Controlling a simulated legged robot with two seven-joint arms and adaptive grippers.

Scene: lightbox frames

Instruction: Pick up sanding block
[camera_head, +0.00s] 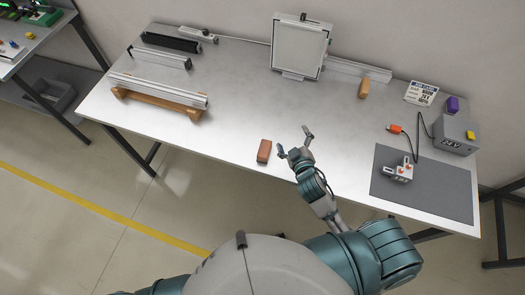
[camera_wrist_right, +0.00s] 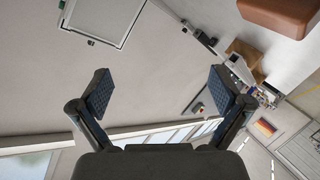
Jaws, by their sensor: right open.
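A reddish-brown block (camera_head: 264,151), which looks like the sanding block, lies near the front edge of the metal table in the head view. It also shows large at the top right of the right wrist view (camera_wrist_right: 283,14). My right gripper (camera_head: 294,141) is just right of this block in the head view, fingers spread and apart from it. In the right wrist view my right gripper (camera_wrist_right: 160,86) is open with nothing between its fingers. My left gripper is not in view.
A tan-brown block (camera_head: 363,88) stands near the back of the table (camera_head: 235,95). A framed panel (camera_head: 299,48) is at the back, and aluminium profiles (camera_head: 158,91) are at the left. A dark mat (camera_head: 428,187) with a small device and a grey box (camera_head: 455,135) are right.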

